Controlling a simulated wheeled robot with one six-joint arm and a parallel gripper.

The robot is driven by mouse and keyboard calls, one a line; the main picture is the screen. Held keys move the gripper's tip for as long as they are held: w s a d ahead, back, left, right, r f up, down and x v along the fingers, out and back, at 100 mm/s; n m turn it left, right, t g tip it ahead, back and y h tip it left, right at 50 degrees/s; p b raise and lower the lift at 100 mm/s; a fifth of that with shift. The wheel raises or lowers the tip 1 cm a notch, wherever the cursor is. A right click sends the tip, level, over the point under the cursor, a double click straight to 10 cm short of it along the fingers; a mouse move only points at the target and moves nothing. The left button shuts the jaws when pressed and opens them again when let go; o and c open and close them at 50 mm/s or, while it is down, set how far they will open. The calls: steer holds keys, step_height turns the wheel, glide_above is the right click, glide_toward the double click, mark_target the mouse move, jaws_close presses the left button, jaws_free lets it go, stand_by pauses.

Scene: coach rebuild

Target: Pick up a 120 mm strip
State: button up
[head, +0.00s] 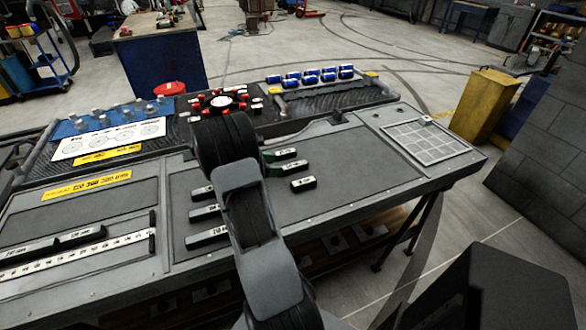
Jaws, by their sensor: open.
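Several dark strips with white labels lie on the grey bench top (345,185). Left of my arm are a short strip (202,192), a middle strip (205,212) and a longer strip (207,237). Right of my arm are a far strip (286,153), a strip just nearer (288,167) and a short one (303,183). The labels are too small to read, so I cannot tell which is 120 mm. Some strips have ends hidden behind my arm. My arm crosses the middle of the bench; my gripper does not show and is hidden behind it.
At the left, dark strips (80,238) lie along a white marked rule (78,257). A tray with a grid (425,142) lies at the right. Blue cylinders (310,76) and red parts around a black ring (221,101) stand at the back. The right bench top is clear.

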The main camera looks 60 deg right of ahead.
mark_target(289, 166)
steer(key=shift+p+x, duration=0.3)
steer(key=shift+x, duration=2.55)
steer(key=shift+s+a, duration=0.15)
steer(key=c, duration=1)
